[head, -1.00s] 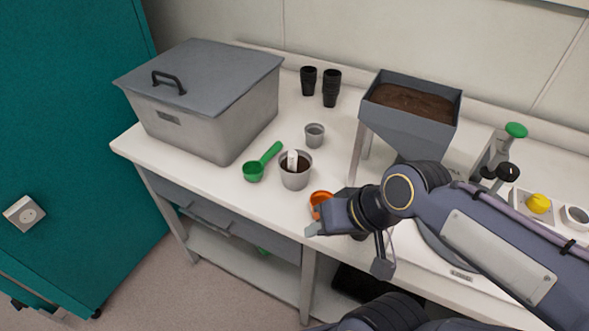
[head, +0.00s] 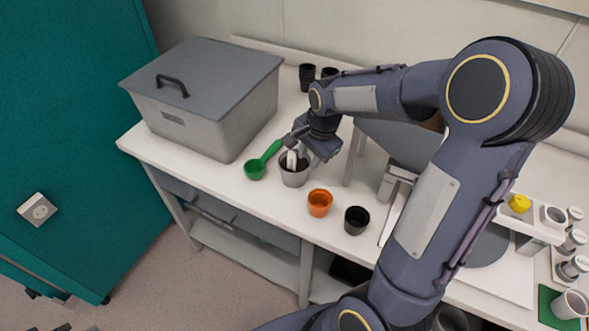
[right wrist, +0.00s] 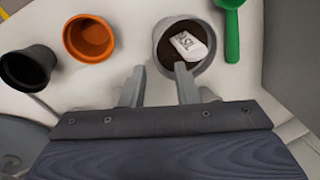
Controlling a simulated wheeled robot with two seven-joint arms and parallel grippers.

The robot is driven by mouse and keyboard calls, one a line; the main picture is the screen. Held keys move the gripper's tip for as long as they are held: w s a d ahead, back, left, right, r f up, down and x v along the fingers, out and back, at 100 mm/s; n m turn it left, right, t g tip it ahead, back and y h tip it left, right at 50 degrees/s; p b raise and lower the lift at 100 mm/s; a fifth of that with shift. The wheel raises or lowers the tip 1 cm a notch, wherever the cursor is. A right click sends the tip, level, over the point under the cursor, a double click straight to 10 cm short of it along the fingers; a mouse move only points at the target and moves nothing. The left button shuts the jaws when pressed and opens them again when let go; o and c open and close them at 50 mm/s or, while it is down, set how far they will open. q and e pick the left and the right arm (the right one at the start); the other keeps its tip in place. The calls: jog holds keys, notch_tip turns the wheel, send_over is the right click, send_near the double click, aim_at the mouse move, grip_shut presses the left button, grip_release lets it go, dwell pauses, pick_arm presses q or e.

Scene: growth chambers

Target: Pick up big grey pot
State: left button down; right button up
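The big grey pot (head: 294,179) stands upright on the white bench, with dark soil and a white label in it. It also shows in the right wrist view (right wrist: 159,52), at the top centre. My right gripper (head: 297,146) is above the pot at its far side in the head view. In the right wrist view the right gripper (right wrist: 158,78) has its two fingers apart with nothing between them. One finger overlaps the near rim of the pot, the other is left of it. I cannot tell if they touch. My left gripper is not in view.
A green scoop (head: 257,168) lies close left of the pot. An orange pot (head: 319,203) and a black pot (head: 356,220) stand to its right. A lidded grey bin (head: 215,120) is at the left. A grey hopper (head: 400,140) stands behind my right arm.

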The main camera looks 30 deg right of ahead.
aim_at(306, 169)
jog(key=x, duration=0.3)
jog(key=shift+s+f, duration=0.1)
jog(key=shift+f, duration=0.2)
grip_shut()
jog(key=shift+r, duration=0.1)
dwell(1.1)
